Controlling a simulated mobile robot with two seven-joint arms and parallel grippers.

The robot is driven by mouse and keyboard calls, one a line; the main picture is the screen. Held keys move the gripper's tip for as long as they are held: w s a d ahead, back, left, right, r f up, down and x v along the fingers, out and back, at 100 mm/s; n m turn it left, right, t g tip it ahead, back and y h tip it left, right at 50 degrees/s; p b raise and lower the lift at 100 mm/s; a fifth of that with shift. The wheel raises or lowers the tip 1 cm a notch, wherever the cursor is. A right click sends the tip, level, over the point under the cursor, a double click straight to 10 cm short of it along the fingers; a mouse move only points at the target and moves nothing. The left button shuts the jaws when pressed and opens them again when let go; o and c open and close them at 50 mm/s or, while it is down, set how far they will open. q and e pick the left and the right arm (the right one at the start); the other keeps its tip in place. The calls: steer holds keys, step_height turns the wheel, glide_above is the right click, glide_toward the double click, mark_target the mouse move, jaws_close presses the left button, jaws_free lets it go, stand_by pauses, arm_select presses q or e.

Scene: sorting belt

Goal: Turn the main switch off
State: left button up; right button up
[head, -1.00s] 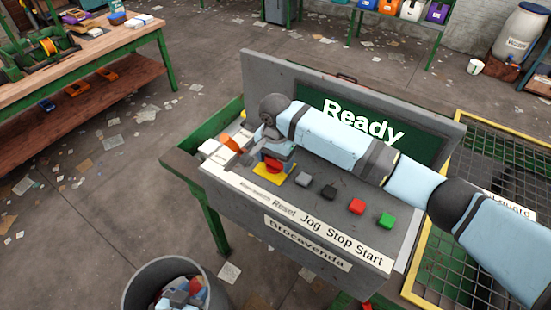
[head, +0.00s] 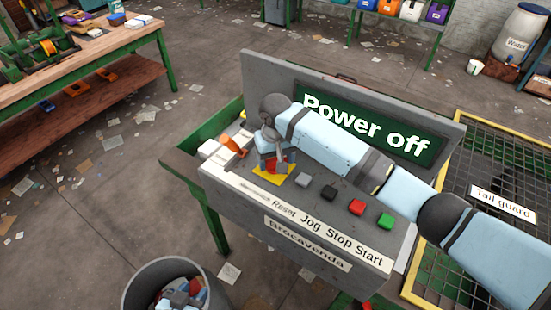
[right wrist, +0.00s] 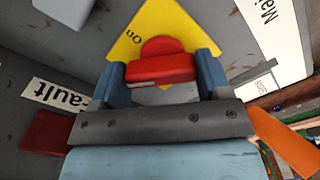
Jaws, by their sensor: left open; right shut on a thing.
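The main switch is a red knob (right wrist: 160,65) on a yellow plate (right wrist: 145,30) marked "On" in the right wrist view. In the head view, the yellow plate (head: 270,183) shows at the left part of the grey control console (head: 225,190). My right gripper (right wrist: 163,78) is shut on the red knob, one blue finger on each side. In the head view, my right gripper (head: 275,165) hides most of the knob. The console's green display (head: 420,150) reads "Power off". My left gripper is not in view.
Grey, black, red (head: 357,207) and green (head: 386,221) buttons stand in a row right of the switch. An orange piece (head: 235,146) is at the console's left end. A bin (head: 130,290) stands in front, and a yellow-framed mesh guard (head: 425,270) is at the right.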

mark_target(275, 159)
steer(key=n, duration=0.4)
steer(key=shift+n, duration=0.3)
steer(key=shift+w+n, duration=0.1)
steer(key=shift+n, duration=1.3)
steer(key=o, duration=0.9)
steer(key=shift+r, duration=0.1)
arm_select(q)
steer(key=shift+w+d+f+m+b, duration=0.1)
steer(key=shift+w+f+m+b, duration=0.15)
steer(key=shift+f+b, duration=0.7)
arm_select(e)
step_height(275, 159, up, 14)
steer(key=shift+f, duration=0.15)
arm_select(q)
steer(key=shift+s+r, duration=0.15)
steer(key=shift+r, duration=0.1)
arm_select(e)
steer(key=shift+f, duration=0.1)
